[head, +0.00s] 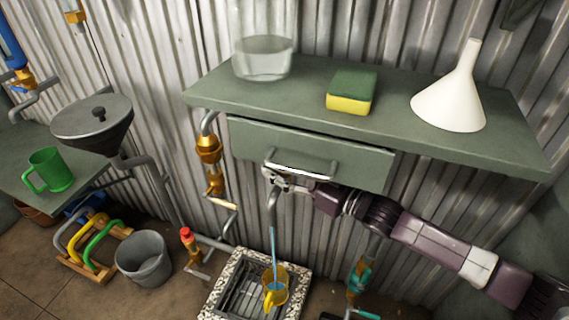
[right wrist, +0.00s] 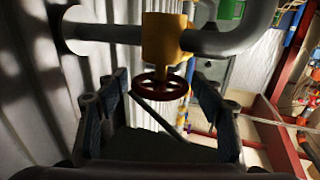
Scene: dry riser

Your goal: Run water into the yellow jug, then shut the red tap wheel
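The yellow jug (head: 276,291) stands on the grated drain (head: 239,300), below a grey spout (head: 272,200). A blue stream of water (head: 273,245) runs from the spout into it. The red tap wheel (right wrist: 160,88) shows in the right wrist view, below a yellow valve body (right wrist: 166,38). My right gripper (right wrist: 159,80) is open, with one finger on each side of the wheel; I cannot tell whether they touch it. In the head view my right gripper (head: 290,182) is below the drawer front and hides the wheel. My left gripper is not in view.
A green shelf with a drawer (head: 300,150) hangs just above my right gripper. It carries a glass jar (head: 262,60), a sponge (head: 351,92) and a white funnel (head: 455,95). A grey bucket (head: 143,258) and a green mug (head: 50,170) are at left.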

